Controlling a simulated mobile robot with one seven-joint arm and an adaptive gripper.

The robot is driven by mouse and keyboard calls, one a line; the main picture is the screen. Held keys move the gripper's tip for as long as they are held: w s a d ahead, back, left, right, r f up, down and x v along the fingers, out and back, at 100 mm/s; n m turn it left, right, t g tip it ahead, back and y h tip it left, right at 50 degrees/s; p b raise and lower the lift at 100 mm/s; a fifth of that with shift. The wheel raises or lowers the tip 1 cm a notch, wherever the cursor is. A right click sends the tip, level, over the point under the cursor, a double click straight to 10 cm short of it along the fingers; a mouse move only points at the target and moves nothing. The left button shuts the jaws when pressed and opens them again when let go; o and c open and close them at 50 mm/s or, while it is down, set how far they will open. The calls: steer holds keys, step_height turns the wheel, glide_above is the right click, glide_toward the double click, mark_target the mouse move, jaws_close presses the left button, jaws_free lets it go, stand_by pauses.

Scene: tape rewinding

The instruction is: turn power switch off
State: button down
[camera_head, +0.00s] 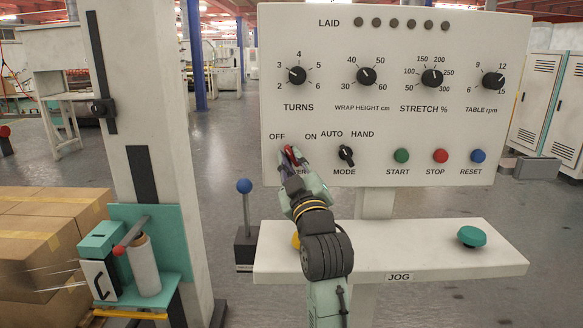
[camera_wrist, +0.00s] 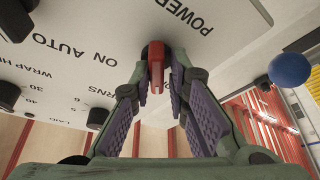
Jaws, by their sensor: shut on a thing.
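The power switch (camera_head: 290,153) is a small red handle at the lower left of the white control panel (camera_head: 420,120), below the OFF and ON labels. My gripper (camera_head: 291,158) reaches up to it from below and covers part of it and the POWER label. In the wrist view the red switch (camera_wrist: 156,70) on its dark round base stands between my two fingertips (camera_wrist: 157,78), and they are shut on it. In the head view its visible end lies nearer OFF, but the fingers hide too much to tell its exact angle.
The black MODE knob (camera_head: 346,155) is close on the right, with the green START button (camera_head: 401,156) beyond. A blue-tipped lever (camera_head: 244,186) stands at left. A white shelf (camera_head: 440,262) with a green JOG button (camera_head: 472,236) juts out below the panel.

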steer(key=shift+d+r+n+g+y+b, duration=0.15)
steer(key=shift+d+r+n+b, duration=0.1)
steer(key=shift+n, duration=0.35)
steer(key=shift+d+r+n+g+y+b, duration=0.15)
steer(key=shift+d+n+b, duration=0.1)
steer(key=shift+n, duration=0.35)
steer(key=c, duration=1.7)
jaws_free()
steer(key=shift+w, duration=0.1)
steer(key=shift+o, duration=0.2)
steer(key=shift+a+f, duration=0.15)
steer(key=shift+a, duration=0.05)
steer(key=shift+a+f+n, duration=0.1)
steer(key=shift+n, duration=0.2)
steer(key=v, duration=1.2)
